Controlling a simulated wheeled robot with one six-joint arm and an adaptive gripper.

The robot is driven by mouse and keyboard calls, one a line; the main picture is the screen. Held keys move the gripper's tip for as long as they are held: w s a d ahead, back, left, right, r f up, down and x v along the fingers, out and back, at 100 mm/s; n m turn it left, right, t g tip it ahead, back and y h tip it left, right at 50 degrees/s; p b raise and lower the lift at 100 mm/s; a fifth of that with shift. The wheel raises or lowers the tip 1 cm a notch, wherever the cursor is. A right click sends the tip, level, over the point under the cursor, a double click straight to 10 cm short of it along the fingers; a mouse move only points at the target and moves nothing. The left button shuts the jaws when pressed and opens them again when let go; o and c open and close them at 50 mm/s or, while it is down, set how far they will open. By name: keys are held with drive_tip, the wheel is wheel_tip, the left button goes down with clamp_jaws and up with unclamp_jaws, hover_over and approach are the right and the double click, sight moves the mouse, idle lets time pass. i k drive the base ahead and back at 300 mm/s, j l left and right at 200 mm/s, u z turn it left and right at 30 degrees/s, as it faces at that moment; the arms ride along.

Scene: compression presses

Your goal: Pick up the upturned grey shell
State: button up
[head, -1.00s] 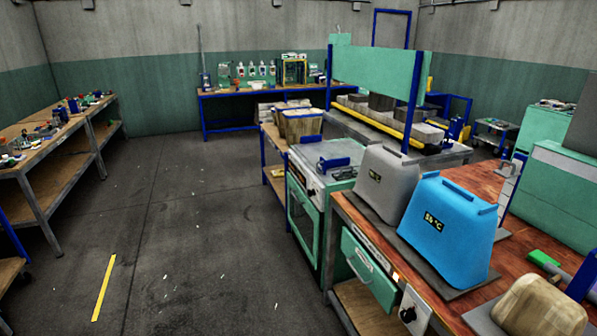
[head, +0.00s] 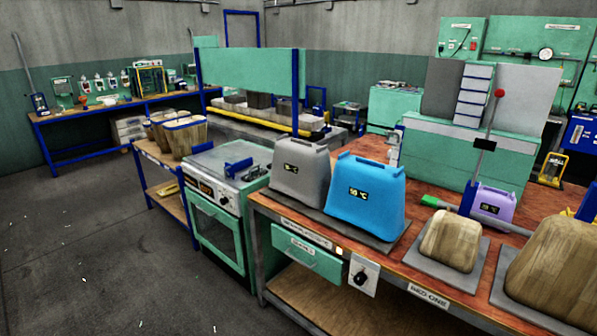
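A grey shell (head: 299,172), wider at its base than at its top, stands on the wooden bench top in the middle of the head view. It has a small dark display on its front and a ridged top. A blue shell (head: 365,200) of similar shape, marked 55 °C, stands close to its right and hides part of its right side. Both stand on a dark flat plate (head: 396,238). My gripper is not in view.
Wooden forms (head: 451,240) sit on grey plates farther right, with a small purple shell (head: 494,204) behind. A green oven-like unit (head: 217,237) adjoins the bench (head: 406,272) on the left. Open floor (head: 70,260) lies at the front left.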

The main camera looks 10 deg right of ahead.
sight(301, 170)
drive_tip(key=i+j+z, duration=0.15)
drive_tip(key=j, duration=0.25)
drive_tip(key=i+j+z, duration=0.2)
drive_tip(key=j, duration=0.2)
drive_tip(key=j+z, duration=0.15)
drive_tip(key=j, duration=0.25)
